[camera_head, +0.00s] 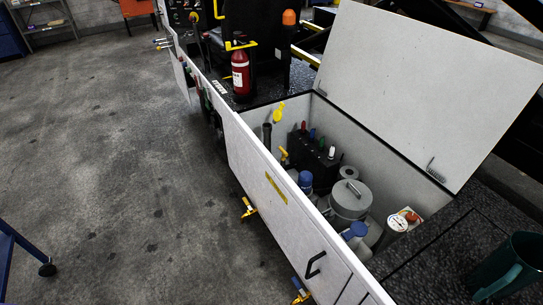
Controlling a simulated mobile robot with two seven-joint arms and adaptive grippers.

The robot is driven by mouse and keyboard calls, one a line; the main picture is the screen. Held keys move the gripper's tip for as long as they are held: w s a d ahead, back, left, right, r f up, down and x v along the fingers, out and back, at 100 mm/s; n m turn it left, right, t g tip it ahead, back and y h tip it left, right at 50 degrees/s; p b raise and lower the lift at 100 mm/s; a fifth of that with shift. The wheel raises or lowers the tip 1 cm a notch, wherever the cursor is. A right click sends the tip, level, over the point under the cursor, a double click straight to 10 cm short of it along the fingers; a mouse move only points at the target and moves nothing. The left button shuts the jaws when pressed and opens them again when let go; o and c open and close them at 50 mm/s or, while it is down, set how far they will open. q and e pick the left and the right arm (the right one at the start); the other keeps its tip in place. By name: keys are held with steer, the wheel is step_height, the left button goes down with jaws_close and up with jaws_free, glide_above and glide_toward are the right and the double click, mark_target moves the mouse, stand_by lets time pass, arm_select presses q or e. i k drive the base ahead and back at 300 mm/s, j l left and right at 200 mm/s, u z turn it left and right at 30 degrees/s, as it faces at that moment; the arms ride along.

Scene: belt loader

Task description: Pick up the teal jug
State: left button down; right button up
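The teal jug (507,267) is a dark green-teal vessel with a handle on its lower left side. It stands on the black speckled deck at the bottom right corner of the head view. Neither of my grippers shows in this view.
An open white compartment (258,152) with a raised lid (430,80) holds a grey canister (349,200), blue-capped items and a black block. A red extinguisher (241,75) stands behind. The grey floor (110,170) at left is mostly clear. A blue cart leg (22,243) shows lower left.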

mark_target(517, 264)
steer(key=u, duration=0.2)
steer(key=z, duration=2.05)
steer(key=k+j+z, duration=0.2)
steer(key=j, duration=0.15)
steer(key=j+z, duration=0.2)
steer(key=j, duration=0.15)
steer(key=k+j+z, duration=0.2)
steer(key=j, duration=0.05)
